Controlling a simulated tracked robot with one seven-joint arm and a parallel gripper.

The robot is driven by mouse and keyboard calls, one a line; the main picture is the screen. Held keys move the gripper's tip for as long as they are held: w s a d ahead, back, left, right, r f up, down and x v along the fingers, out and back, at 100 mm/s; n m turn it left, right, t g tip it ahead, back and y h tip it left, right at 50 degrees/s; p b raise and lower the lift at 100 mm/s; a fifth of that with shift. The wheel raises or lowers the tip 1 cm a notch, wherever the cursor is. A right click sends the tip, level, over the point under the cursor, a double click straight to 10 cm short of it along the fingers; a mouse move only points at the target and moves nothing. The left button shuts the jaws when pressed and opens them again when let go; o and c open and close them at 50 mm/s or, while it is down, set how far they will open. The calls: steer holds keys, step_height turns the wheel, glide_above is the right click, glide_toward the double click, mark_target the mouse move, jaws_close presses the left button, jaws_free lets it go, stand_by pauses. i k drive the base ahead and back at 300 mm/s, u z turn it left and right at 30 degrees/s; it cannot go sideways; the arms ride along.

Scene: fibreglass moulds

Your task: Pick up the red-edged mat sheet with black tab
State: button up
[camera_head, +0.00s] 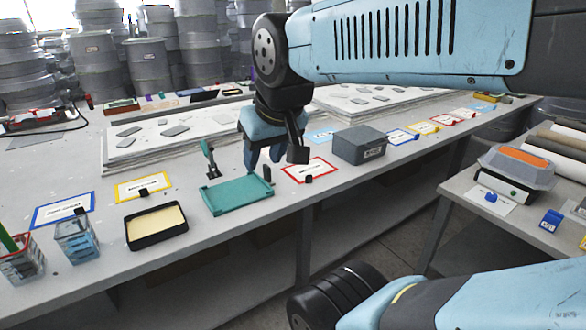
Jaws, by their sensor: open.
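A white sheet with a red edge and a dark label (318,166) lies flat near the front edge of the long table. A small black tab (308,180) stands at its front side. My gripper (273,163) hangs over the table just left of the sheet, with its fingers apart and nothing seen between them. One dark finger overlaps the sheet's upper left part in the picture. I cannot tell the exact height of the fingertips above the table.
A teal tray (236,196) lies left of the sheet and a grey lidded box (359,145) stands close on its right. Behind are stacked white boards (190,130). Blue-edged (62,209) and yellow-edged (143,186) sheets and a black tray (155,224) lie further left.

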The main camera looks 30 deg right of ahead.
mark_target(317, 167)
steer(key=k, duration=1.2)
steer(key=z, duration=0.65)
steer(key=i, duration=1.45)
steer(key=u, duration=0.6)
